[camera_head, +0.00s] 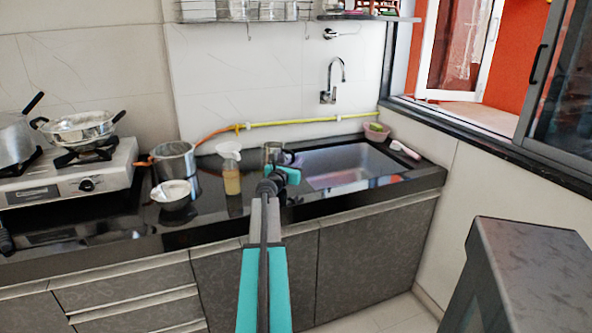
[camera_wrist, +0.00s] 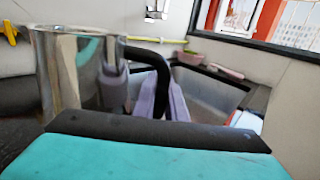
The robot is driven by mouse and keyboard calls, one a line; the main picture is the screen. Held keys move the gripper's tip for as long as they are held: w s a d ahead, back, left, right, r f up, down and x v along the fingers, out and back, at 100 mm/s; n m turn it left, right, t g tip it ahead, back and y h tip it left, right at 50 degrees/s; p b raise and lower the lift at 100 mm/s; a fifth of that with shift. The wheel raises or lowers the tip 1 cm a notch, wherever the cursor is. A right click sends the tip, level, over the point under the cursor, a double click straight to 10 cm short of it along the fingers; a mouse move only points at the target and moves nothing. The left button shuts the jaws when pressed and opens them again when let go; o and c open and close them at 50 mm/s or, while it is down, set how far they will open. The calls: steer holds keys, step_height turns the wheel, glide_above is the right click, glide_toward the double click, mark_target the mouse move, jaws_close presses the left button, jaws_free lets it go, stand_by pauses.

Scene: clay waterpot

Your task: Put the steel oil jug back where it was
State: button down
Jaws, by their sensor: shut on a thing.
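The steel oil jug (camera_wrist: 75,70) is shiny and cylindrical, with a black curved handle (camera_wrist: 155,60), at the left of the wrist view. In the head view the jug (camera_head: 272,154) shows small at the end of my arm, over the counter by the sink's left edge. My gripper (camera_wrist: 160,100) has pale purple fingers shut on the handle. In the head view my gripper (camera_head: 288,160) is partly hidden by my wrist. The jug looks upright. I cannot tell whether its base touches the counter.
A bottle of yellowish liquid (camera_head: 231,178), a steel pot (camera_head: 175,160) and a bowl (camera_head: 174,195) stand left of the jug. The sink (camera_head: 345,165) lies to the right. A yellow hose (camera_head: 300,121) runs along the wall. The stove (camera_head: 70,175) is far left.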

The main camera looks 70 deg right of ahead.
steer(key=shift+d, duration=0.1)
steer(key=shift+w+d+f, duration=0.2)
steer(key=shift+d+f, duration=0.15)
steer(key=shift+f+b, duration=0.3)
steer(key=shift+f, duration=1.1)
steer(key=shift+f, duration=0.2)
steer(key=c, duration=1.8)
jaws_free()
steer(key=shift+r, duration=0.15)
steer(key=shift+a, duration=0.2)
steer(key=shift+w+a, duration=0.2)
steer(key=shift+a, duration=1.75)
steer(key=shift+w+a, duration=0.15)
steer(key=shift+a, duration=1.8)
steer(key=shift+w+a, duration=0.2)
steer(key=shift+a, duration=1.75)
